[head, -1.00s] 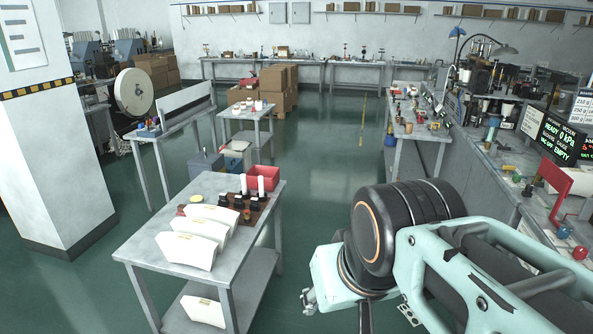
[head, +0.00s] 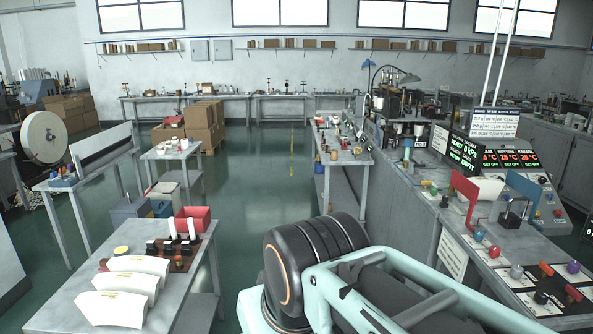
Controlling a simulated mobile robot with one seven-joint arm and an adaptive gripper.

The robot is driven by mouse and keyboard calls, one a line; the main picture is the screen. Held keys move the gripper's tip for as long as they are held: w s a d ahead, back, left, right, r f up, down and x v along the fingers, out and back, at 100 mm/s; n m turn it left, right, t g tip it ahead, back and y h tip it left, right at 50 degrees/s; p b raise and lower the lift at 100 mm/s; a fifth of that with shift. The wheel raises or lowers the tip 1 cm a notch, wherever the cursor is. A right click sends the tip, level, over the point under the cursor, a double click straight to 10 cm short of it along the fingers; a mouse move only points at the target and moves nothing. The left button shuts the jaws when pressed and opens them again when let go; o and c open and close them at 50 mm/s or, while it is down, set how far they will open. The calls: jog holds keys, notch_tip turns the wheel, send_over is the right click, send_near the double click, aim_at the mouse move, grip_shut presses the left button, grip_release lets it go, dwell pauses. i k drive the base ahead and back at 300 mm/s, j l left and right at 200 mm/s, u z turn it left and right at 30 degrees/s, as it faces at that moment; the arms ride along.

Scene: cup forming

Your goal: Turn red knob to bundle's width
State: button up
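Three white fan-shaped bundles of blanks lie on the metal table at lower left: a back one (head: 140,264), a middle one (head: 128,283) and a front one (head: 112,308). On the right bench, a red round knob (head: 494,251) stands near the front edge, below a red frame (head: 470,200). Other red-topped pieces, one (head: 546,269) and another (head: 574,293), stand further right, so I cannot tell for certain which is the task's knob. My gripper is out of view; only my pale green and black arm shows at bottom centre.
The right bench (head: 430,205) carries several small tools, a blue frame (head: 522,190) and lit display panels (head: 510,158). A red bin (head: 193,219) stands on the left table (head: 185,275). Green floor (head: 265,185) is clear between the benches.

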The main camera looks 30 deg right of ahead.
aim_at(494, 251)
jog(key=z, duration=0.8)
jog(key=i+z, duration=0.15)
jog(key=z, duration=0.25)
jog(key=i+l+z, duration=0.1)
jog(key=z, duration=0.25)
jog(key=i+z, duration=0.25)
jog(key=z, duration=0.15)
jog(key=i+j+z, duration=0.85)
jog(key=i+j, duration=0.75)
jog(key=j, duration=0.15)
jog(key=i+j, duration=0.4)
jog(key=j, duration=0.15)
jog(key=k+l+z, duration=0.25)
jog(key=l+z, duration=0.25)
jog(key=l, duration=0.35)
jog(key=k+l+u, duration=0.1)
jog(key=l, duration=0.25)
